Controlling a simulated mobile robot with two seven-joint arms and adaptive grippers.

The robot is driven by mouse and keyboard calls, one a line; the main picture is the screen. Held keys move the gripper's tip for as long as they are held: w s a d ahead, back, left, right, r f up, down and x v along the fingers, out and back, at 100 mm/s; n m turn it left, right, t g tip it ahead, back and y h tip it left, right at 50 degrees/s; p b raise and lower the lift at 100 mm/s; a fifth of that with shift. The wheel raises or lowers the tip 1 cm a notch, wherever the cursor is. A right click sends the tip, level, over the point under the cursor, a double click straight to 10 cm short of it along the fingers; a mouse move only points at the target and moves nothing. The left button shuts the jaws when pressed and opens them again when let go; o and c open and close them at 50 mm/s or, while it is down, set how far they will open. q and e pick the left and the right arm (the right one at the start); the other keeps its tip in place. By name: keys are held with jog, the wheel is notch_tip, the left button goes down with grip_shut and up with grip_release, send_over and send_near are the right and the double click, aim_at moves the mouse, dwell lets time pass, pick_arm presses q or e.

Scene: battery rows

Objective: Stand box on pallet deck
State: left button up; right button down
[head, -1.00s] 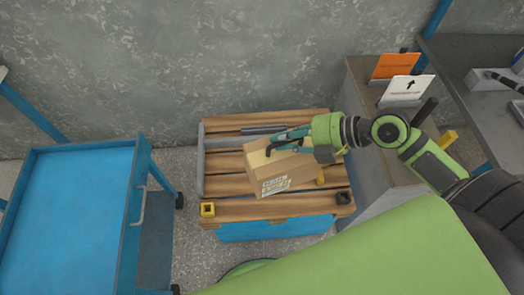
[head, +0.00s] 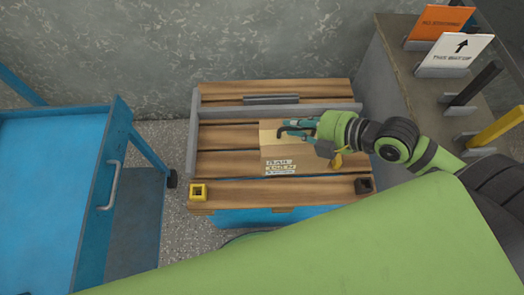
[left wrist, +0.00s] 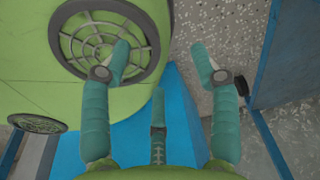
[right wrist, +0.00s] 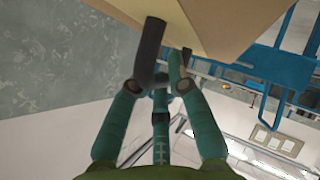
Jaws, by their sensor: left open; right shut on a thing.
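The brown cardboard box (head: 270,152), with a printed label on its near face, is over the middle of the slatted wooden pallet deck (head: 232,192). Its edges run roughly parallel to the slats. I cannot tell whether its underside touches the deck. My right gripper (head: 290,128) is shut on the box from the right, covering part of its top. In the right wrist view, the box (right wrist: 225,22) fills the top beside the fingers. My left gripper (left wrist: 160,62) is open and empty in the left wrist view, beside my green base.
Grey rails (head: 280,110) cross the deck behind the box and along its left side. Yellow (head: 198,192) and dark (head: 364,185) square sockets sit at the front corners. A blue cart (head: 60,180) stands left. A grey counter with signs (head: 455,52) stands right.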

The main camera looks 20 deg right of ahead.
jog(key=shift+a+f+b, duration=0.1)
jog(key=shift+f+b, duration=0.3)
jog(key=shift+f, duration=0.15)
jog(key=shift+w+f, duration=0.1)
jog(key=shift+w, duration=0.15)
pick_arm(q)
jog(key=w+f+t+b, duration=0.1)
jog(key=w+f+b, duration=0.1)
jog(key=w, duration=0.4)
jog(key=shift+w+f+t, duration=0.15)
jog(key=shift+w+t, duration=0.15)
jog(key=shift+w, duration=0.05)
pick_arm(e)
jog(key=w+a+f, duration=0.1)
jog(key=w+f, duration=0.9)
jog(key=w, duration=0.1)
jog(key=shift+w+f, duration=0.15)
jog(key=shift+f, duration=0.2)
pick_arm(q)
jog(key=shift+d, duration=0.1)
pick_arm(e)
jog(key=c, duration=1.6)
grip_release()
jog(key=shift+s+f, duration=0.2)
jog(key=shift+f, duration=0.15)
jog(key=o, duration=0.4)
pick_arm(q)
jog(key=shift+d, duration=0.25)
pick_arm(e)
jog(key=shift+a, duration=0.1)
